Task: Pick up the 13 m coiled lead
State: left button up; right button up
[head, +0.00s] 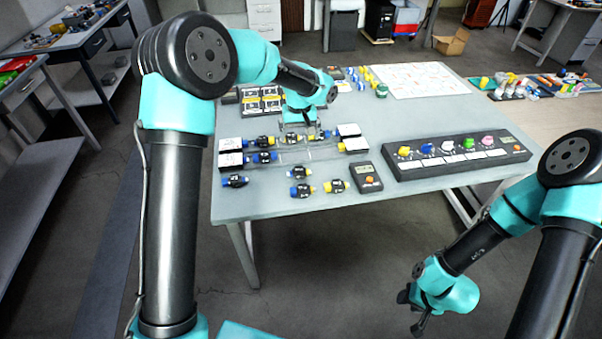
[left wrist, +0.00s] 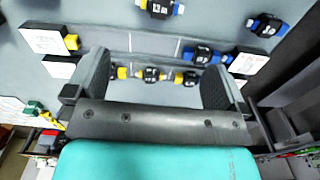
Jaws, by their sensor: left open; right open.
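Several black coiled leads with blue or yellow ends are on the table; their labels are too small to read surely, so I cannot tell which is the 13 m one. Some sit along a two-rail rack, such as a blue-ended lead (head: 262,157); others lie in front, such as one with a yellow end (head: 336,186). My left gripper (head: 304,133) is open over the rack's back row. In the left wrist view, yellow-ended leads (left wrist: 151,75) show between its fingers (left wrist: 155,82); contact is unclear. My right gripper (head: 413,308) is open and empty, off the table's front edge.
White end blocks (head: 230,160) bound the rack. A small black meter (head: 367,178) lies right of the front leads. A dark panel with coloured knobs (head: 457,157) is further right. A white sheet (head: 418,80) lies at the back.

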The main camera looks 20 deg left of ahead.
pick_arm(q)
send_near(299, 171)
jog(key=f, duration=0.5)
jog(key=shift+w+f, duration=0.15)
jog(key=shift+w, duration=0.05)
jog(key=shift+s+f, duration=0.15)
jog(key=shift+f, duration=2.45)
jog(key=shift+c, duration=0.3)
jog(key=c, duration=0.9)
